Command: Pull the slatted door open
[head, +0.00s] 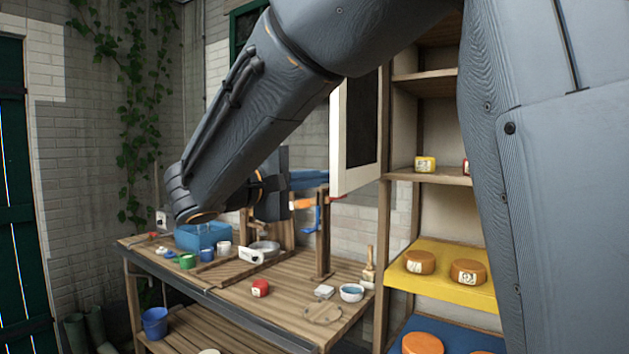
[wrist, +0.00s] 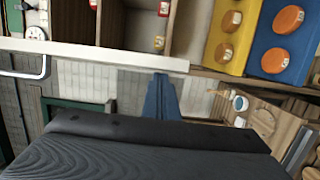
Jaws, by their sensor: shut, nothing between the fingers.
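A white-framed door (head: 340,150) with a dark panel stands swung out from the tall shelf in the head view. Its slats cannot be made out. In the wrist view this door (wrist: 90,53) shows nearly edge-on as a pale bar, with a metal handle (wrist: 42,68) at the left. My gripper (head: 318,179) is shut and empty, its blue fingers near the door's lower left edge. In the wrist view my gripper (wrist: 161,82) points at the door's edge near its right end; contact cannot be told. My arm hides part of the shelf.
The shelf holds orange cheeses (head: 420,262) on a yellow board (head: 450,285). A wooden workbench (head: 285,300) below carries a blue bin (head: 202,236), cups and a red-labelled item (head: 260,288). A dark green plank door (head: 14,200) is at far left.

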